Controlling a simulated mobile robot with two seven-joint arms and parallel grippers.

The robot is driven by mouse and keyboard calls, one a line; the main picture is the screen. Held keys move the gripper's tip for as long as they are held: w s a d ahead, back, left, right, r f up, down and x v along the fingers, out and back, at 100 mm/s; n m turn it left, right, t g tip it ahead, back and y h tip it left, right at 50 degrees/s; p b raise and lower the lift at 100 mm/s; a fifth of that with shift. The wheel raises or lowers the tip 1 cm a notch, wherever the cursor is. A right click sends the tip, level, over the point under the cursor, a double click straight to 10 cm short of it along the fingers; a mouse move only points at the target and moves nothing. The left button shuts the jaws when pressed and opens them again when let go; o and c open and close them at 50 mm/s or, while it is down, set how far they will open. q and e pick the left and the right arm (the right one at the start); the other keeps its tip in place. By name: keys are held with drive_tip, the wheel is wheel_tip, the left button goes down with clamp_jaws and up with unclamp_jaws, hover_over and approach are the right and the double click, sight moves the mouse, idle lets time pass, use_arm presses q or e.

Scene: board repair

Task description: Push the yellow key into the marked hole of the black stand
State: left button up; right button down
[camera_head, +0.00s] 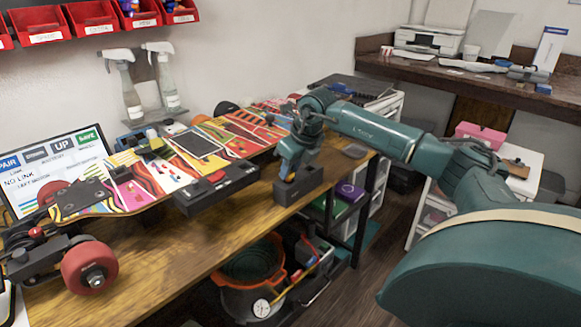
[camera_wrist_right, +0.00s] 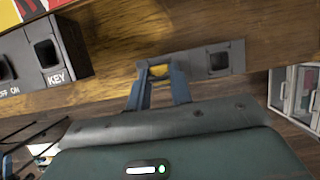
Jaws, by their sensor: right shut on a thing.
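My right gripper (camera_head: 287,176) reaches down over a small dark block (camera_head: 312,181) near the table's front edge. In the right wrist view its fingers (camera_wrist_right: 158,82) are shut on the yellow key (camera_wrist_right: 159,70). The key is at the left end of the dark block (camera_wrist_right: 196,63), which has an open square hole at its right end. I cannot tell whether the key's lower end is inside the block. The black stand (camera_head: 217,192) is left of the gripper. Its square hole marked KEY (camera_wrist_right: 47,53) looks empty in the wrist view. My left gripper is not in view.
A colourful skateboard deck (camera_head: 150,178) lies behind the stand, with a red wheel (camera_head: 88,268) at front left. A screen (camera_head: 50,165) and spray bottles (camera_head: 125,85) stand behind. A bucket (camera_head: 250,293) is below the table. Bare wood (camera_head: 165,240) lies in front of the stand.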

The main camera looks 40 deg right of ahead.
drive_tip(key=shift+f, duration=0.45)
idle(0.3)
drive_tip(key=c, duration=1.2)
unclamp_jaws()
drive_tip(key=shift+o, duration=0.7)
drive_tip(key=shift+o, duration=0.9)
drive_tip(key=shift+r, duration=0.15)
drive_tip(key=shift+r+p, duration=1.15)
drive_tip(key=shift+r, duration=0.25)
